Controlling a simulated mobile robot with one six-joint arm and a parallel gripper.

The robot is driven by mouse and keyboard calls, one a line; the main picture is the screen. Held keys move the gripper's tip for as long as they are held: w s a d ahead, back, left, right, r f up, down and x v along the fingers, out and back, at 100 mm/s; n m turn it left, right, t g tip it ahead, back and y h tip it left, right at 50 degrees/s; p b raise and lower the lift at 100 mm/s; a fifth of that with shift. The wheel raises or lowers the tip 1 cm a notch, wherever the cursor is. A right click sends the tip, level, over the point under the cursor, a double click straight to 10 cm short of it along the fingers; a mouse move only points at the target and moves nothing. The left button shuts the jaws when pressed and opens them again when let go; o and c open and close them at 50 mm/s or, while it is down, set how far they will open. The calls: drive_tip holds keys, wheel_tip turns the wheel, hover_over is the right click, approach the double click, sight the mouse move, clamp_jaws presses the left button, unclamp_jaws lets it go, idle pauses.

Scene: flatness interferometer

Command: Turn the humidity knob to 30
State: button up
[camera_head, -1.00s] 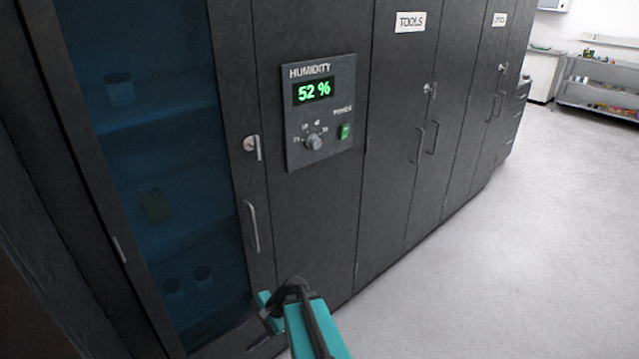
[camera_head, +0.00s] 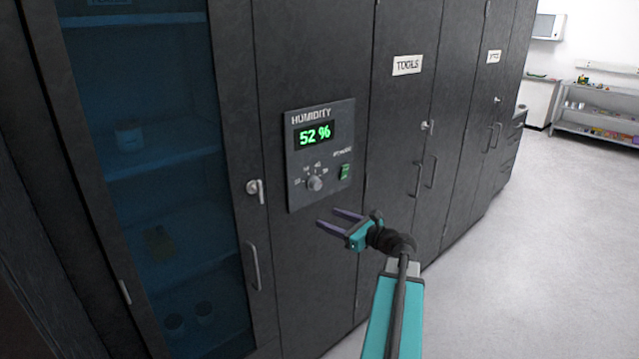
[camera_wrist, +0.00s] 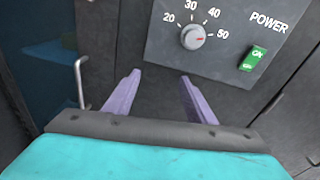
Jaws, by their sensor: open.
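The humidity knob (camera_head: 314,183) is a small round grey dial on the dark panel (camera_head: 297,200) of a cabinet. It also shows in the wrist view (camera_wrist: 193,37), ringed by the marks 20, 30, 40 and 50. My gripper (camera_head: 327,218) is open and empty, just below the panel. In the wrist view its two purple fingers (camera_wrist: 158,95) are spread apart below the knob and do not touch it.
A green power switch (camera_head: 345,172) sits right of the knob; it reads ON in the wrist view (camera_wrist: 254,58). A glass-door cabinet (camera_head: 160,80) with a handle stands left. A cabinet labelled TOOLS (camera_head: 407,65) stands right. The floor (camera_head: 540,240) at right is clear.

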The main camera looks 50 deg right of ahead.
sight(318, 185)
drive_tip(key=s+d+r+m+t+h, duration=0.1)
drive_tip(key=s+d+r+m, duration=0.1)
drive_tip(key=r, duration=0.4)
drive_tip(key=shift+s+d+r, duration=0.15)
drive_tip(key=shift+s+d, duration=0.6)
drive_tip(key=shift+d, duration=0.35)
drive_tip(key=shift+w+p, duration=0.15)
drive_tip(key=shift+p, duration=0.15)
drive_tip(key=w+p, duration=0.1)
drive_tip(key=w, duration=0.3)
drive_tip(key=w+p, duration=0.1)
drive_tip(key=w, duration=0.3)
drive_tip(key=w+d+p, duration=0.1)
drive_tip(key=w, duration=0.3)
drive_tip(key=shift+p, duration=0.4)
drive_tip(key=shift+w, duration=0.75)
